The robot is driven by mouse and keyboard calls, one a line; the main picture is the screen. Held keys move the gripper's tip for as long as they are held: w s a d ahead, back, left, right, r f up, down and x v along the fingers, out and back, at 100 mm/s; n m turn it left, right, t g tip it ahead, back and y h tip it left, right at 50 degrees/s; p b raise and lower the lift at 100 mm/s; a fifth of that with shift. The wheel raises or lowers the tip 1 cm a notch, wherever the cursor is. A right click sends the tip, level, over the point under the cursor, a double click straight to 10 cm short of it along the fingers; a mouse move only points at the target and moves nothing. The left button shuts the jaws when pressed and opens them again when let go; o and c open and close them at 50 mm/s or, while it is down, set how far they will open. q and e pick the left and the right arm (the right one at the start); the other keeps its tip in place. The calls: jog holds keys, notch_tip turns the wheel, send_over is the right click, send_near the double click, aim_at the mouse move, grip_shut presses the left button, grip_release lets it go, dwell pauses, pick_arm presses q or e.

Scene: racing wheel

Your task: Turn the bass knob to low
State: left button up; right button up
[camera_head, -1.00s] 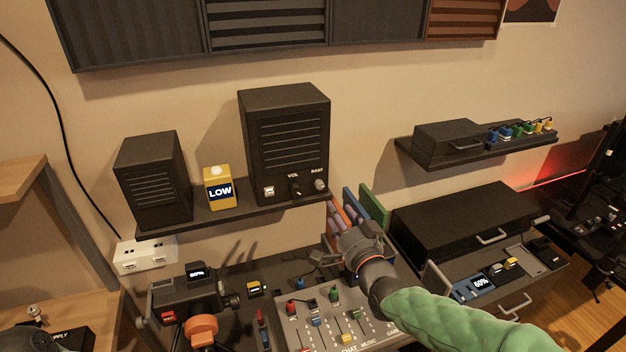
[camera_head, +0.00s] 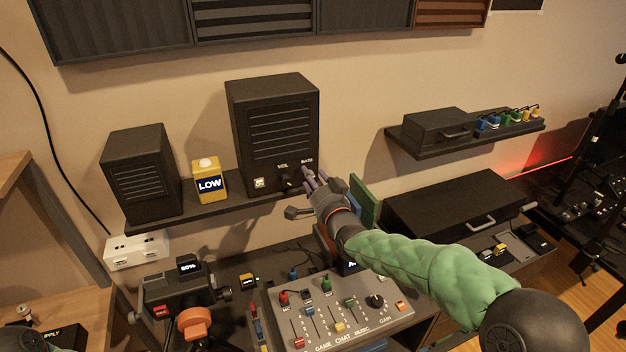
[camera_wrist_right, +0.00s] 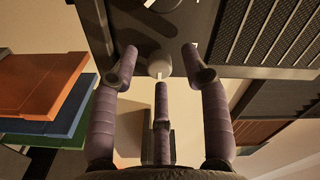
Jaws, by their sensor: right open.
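The large black speaker (camera_head: 277,130) stands on the wall shelf, with knobs labelled VOL and BASS low on its front. The dark VOL knob (camera_head: 289,183) shows in the head view. The BASS knob is mostly hidden there behind the purple fingers of my right gripper (camera_head: 309,180). In the right wrist view the pale round bass knob (camera_wrist_right: 159,64) sits between the spread fingertips of my right gripper (camera_wrist_right: 160,60). The gripper is open around it; I cannot tell whether any finger touches. A yellow box (camera_head: 209,181) reading LOW stands left of the speaker. My left gripper is not visible.
A smaller black speaker (camera_head: 142,172) stands at the shelf's left. A mixer panel (camera_head: 372,318) with sliders lies below. Orange, green and blue panels (camera_wrist_right: 45,90) stand close beside my right gripper. A black drawer unit (camera_head: 455,205) is to the right.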

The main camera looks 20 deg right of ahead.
grip_shut()
dwell(0.4)
jog(key=n+b, duration=0.1)
jog(key=n, duration=0.5)
jog(key=n+b, duration=0.2)
jog(key=n, duration=0.4)
jog(key=n+b, duration=0.2)
jog(key=n, duration=0.3)
jog(key=shift+r+n, duration=0.3)
jog(key=shift+n, duration=0.1)
dwell(0.5)
